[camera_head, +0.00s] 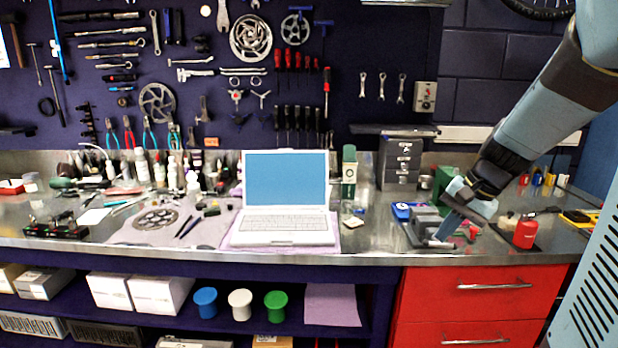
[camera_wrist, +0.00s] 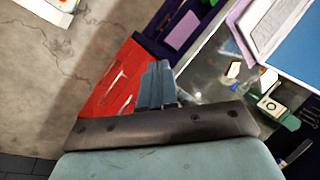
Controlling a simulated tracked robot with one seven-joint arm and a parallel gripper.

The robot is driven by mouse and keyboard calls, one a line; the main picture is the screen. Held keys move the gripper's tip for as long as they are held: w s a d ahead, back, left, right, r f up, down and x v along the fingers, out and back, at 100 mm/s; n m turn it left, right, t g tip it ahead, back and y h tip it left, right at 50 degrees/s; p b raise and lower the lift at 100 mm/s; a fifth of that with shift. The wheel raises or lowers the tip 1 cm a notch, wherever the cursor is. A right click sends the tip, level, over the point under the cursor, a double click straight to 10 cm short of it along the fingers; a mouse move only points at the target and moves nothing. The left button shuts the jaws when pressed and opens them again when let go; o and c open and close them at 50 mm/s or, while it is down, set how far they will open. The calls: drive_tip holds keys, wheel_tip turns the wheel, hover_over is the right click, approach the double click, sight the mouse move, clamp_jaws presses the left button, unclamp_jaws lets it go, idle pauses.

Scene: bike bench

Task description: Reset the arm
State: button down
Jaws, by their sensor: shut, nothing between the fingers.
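My arm comes in from the upper right in the head view. My gripper (camera_head: 447,228) points down and to the left, over the right part of the metal workbench (camera_head: 375,238), near its front edge. Its fingers are shut and empty. In the wrist view the fingers of my gripper (camera_wrist: 158,72) show side by side at the middle, with nothing between them. I cannot tell whether the fingertips touch the things behind them on the bench.
A grey-blue vise-like tool (camera_head: 418,226) and a red container (camera_head: 525,233) stand close to the gripper. A white laptop (camera_head: 286,228) is open at the middle. Red drawers (camera_head: 480,305) lie below. Tools hang on the dark wall panel (camera_head: 345,60).

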drive_tip(key=s+a+r+n+t+h, duration=0.1)
drive_tip(key=s+a+r+n+h, duration=0.1)
drive_tip(key=s, duration=0.5)
drive_tip(key=s+a+r+n+t+h, duration=0.2)
drive_tip(key=s+a+r+n, duration=0.1)
drive_tip(key=s+r+n, duration=0.2)
drive_tip(key=shift+s+a+n, duration=0.15)
drive_tip(key=shift+s+n, duration=0.15)
drive_tip(key=shift+s, duration=1)
